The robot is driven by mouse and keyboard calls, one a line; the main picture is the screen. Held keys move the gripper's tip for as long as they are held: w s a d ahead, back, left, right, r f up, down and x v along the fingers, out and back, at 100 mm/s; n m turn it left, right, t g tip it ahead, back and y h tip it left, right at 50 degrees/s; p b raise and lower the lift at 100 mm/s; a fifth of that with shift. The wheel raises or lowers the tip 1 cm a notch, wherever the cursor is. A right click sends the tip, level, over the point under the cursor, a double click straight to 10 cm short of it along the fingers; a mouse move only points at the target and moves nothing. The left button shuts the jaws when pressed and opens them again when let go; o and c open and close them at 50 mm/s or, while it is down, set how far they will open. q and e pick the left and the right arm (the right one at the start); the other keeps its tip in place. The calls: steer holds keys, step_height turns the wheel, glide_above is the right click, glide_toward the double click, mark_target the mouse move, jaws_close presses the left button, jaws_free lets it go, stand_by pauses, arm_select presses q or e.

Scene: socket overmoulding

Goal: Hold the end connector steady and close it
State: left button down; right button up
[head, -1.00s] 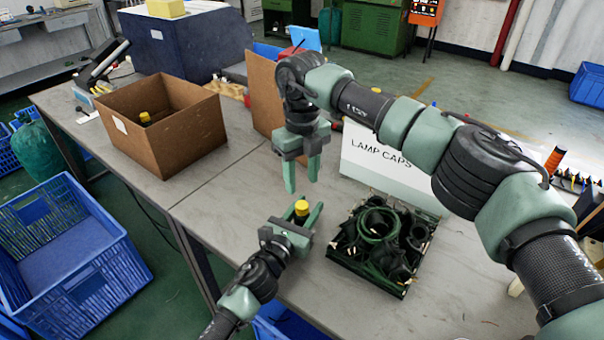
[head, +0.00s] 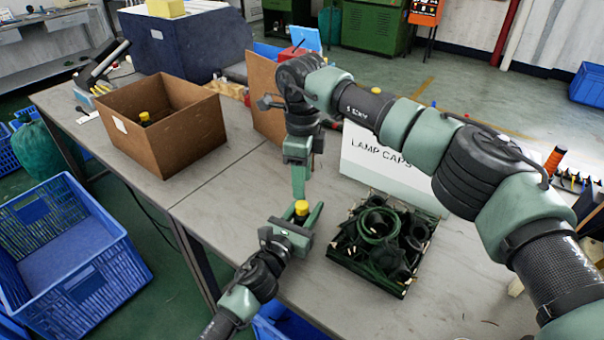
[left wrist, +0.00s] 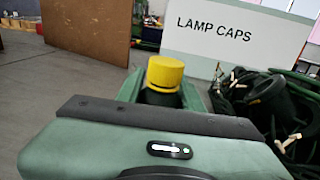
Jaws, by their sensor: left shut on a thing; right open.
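The end connector has a dark body and a yellow cap (head: 301,208). My left gripper (head: 299,221) is shut on it and holds it upright above the table, with the cap standing up between the fingers. In the left wrist view the yellow cap (left wrist: 165,73) sits on the dark body (left wrist: 161,97) between the green fingers; the lower body is hidden behind the gripper. My right gripper (head: 299,184) points down directly above the cap. It is open, seen nearly edge-on, so its fingers overlap. Its tips look close to the cap; I cannot tell whether they touch.
A brown box (head: 180,150) with another yellow-capped piece (head: 145,117) is back left. Blue crates (head: 70,255) stand on the floor.

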mark_target(302, 204)
step_height(302, 204, down, 7)
steer(key=shift+r, duration=0.1)
stand_by(0.4)
jaws_close()
steer(key=shift+m, duration=0.9)
steer(key=shift+o, duration=0.5)
jaws_free()
steer(key=shift+r, duration=2.25)
